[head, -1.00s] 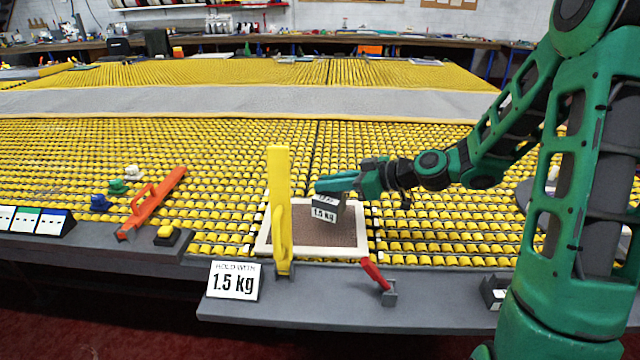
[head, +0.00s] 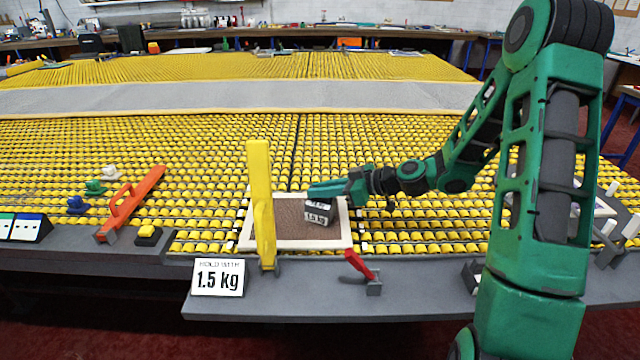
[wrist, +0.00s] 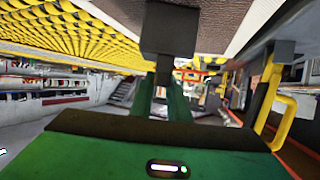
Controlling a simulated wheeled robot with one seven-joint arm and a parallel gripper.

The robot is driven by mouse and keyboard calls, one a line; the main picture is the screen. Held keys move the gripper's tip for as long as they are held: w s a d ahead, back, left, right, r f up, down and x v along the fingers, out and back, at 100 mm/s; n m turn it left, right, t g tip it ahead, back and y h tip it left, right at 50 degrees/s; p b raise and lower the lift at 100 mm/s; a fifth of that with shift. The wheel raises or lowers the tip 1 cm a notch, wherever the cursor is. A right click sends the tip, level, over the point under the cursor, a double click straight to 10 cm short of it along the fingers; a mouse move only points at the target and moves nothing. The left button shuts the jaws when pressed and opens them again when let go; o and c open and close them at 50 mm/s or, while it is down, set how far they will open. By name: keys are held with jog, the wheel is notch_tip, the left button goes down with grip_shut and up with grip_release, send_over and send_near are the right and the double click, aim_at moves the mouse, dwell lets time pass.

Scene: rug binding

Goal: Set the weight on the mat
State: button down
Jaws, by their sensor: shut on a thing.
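The weight (head: 317,214) is a small dark block with a white label reading 1.5 kg. My gripper (head: 322,194) is shut on it from above, over the right part of the mat. The mat (head: 285,222) is a brown square with a cream border, lying at the front edge of the yellow roller bed. In the wrist view the weight (wrist: 168,32) is a dark block between the fingers, close to the brown mat surface (wrist: 222,18). I cannot tell whether its underside touches the mat.
A yellow upright bar (head: 261,205) stands at the mat's left front. A red-handled clamp (head: 361,266) and a 1.5 kg sign (head: 218,277) are on the grey front ledge. An orange handled bar (head: 131,203) lies further left. The mat's middle is clear.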

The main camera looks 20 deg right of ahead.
dwell(0.3)
jog(key=c, duration=1.7)
grip_release()
jog(key=v, duration=1.2)
jog(key=s+d+f+m+g+h, duration=0.1)
jog(key=s+f+m+g+h, duration=0.35)
jog(key=s, duration=0.65)
jog(key=s+d+r+m+g+h, duration=0.1)
jog(key=s+d+r+m+h, duration=0.1)
jog(key=s+m, duration=0.2)
jog(key=s+d+r+m+g+h, duration=0.1)
jog(key=s+d+r+m+g, duration=0.1)
jog(key=s, duration=0.8)
jog(key=s+d+r+m+g+h, duration=0.1)
jog(key=s+d+r+m+h, duration=0.1)
jog(key=s+d+m, duration=0.2)
jog(key=shift+s+d+r+m+g+h, duration=0.1)
jog(key=shift+s+m+g+h, duration=0.1)
jog(key=shift+s+m, duration=0.45)
jog(key=shift+s+r+m+g+h, duration=0.1)
jog(key=shift+s+m+h, duration=0.1)
jog(key=shift+s, duration=0.8)
